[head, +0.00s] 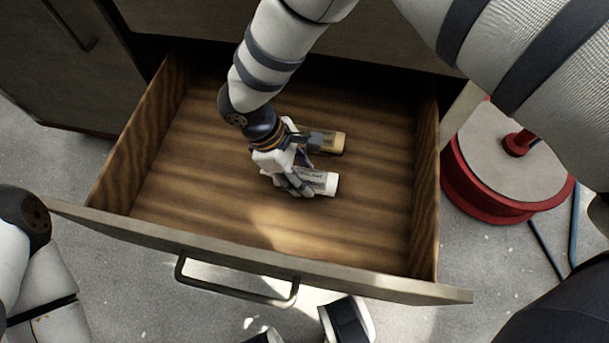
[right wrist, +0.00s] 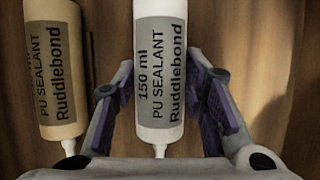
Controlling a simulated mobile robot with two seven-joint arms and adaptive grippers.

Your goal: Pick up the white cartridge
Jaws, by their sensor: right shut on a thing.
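The white cartridge (head: 326,183) lies on the floor of the open wooden drawer (head: 225,215). In the right wrist view the white cartridge (right wrist: 158,70) runs upright through the middle, its nozzle toward me, with a grey "150 ml PU SEALANT Ruddlebond" label. My right gripper (head: 300,185) reaches down into the drawer, and its two fingers (right wrist: 158,72) are shut on the cartridge's sides. Part of the cartridge is hidden by the gripper in the head view. My left gripper is not seen; only parts of the left arm show at the left edge.
A tan cartridge (right wrist: 52,75) with a similar label lies beside the white one, on its left in the wrist view; it also shows in the head view (head: 333,143). Drawer walls surround both. A red reel (head: 490,190) stands right of the drawer. Bare drawer floor lies in front.

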